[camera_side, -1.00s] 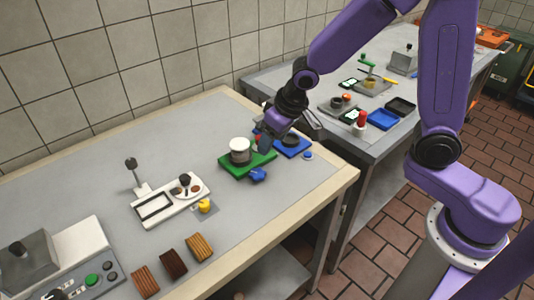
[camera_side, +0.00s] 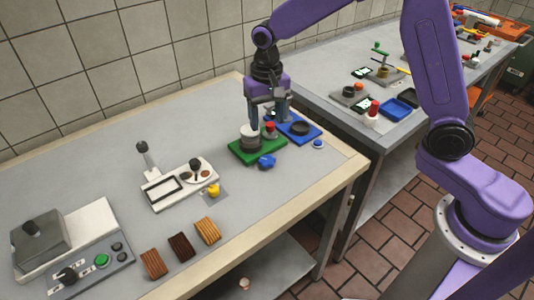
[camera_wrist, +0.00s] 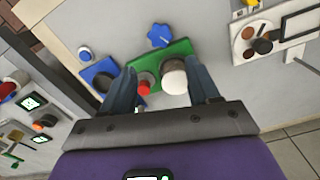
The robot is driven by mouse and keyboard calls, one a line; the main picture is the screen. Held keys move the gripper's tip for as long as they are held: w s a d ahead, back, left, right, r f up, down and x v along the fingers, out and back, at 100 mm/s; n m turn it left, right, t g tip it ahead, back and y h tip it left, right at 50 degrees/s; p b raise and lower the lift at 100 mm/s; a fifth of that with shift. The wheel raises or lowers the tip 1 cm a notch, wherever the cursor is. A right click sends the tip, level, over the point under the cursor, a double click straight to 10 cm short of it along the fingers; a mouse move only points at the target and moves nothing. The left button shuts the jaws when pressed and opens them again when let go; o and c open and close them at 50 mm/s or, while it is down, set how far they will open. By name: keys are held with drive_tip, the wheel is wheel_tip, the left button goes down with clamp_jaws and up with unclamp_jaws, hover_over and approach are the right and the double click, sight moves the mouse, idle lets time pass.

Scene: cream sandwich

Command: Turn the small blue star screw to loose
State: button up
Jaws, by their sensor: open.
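The blue star screw (camera_side: 266,161) sits at the front edge of a green base (camera_side: 242,154) on the table. In the wrist view the star screw (camera_wrist: 158,36) shows its lobed top beyond the green base (camera_wrist: 178,50). My gripper (camera_side: 268,120) points down above the back of the green base, behind the star screw and apart from it. In the wrist view my gripper (camera_wrist: 161,80) is open, its fingers spread on either side of a red knob (camera_wrist: 145,84) and a white-topped cylinder (camera_wrist: 174,77). I cannot tell whether the fingers touch these.
A blue base (camera_side: 305,135) with a dark round piece stands right of the green base, with a small blue round knob (camera_side: 318,144) nearby. A white tray (camera_side: 168,194) and a yellow knob (camera_side: 214,190) lie left.

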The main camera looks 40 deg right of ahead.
sight(267, 159)
wheel_tip(267, 159, down, 13)
drive_tip(key=shift+r, duration=0.2)
idle(0.3)
drive_tip(key=c, duration=0.8)
drive_tip(key=shift+o, duration=0.2)
drive_tip(key=shift+n, duration=0.4)
drive_tip(key=shift+r+n, duration=0.1)
drive_tip(key=shift+n, duration=2.4)
drive_tip(key=o, duration=0.8)
drive_tip(key=shift+c, duration=0.2)
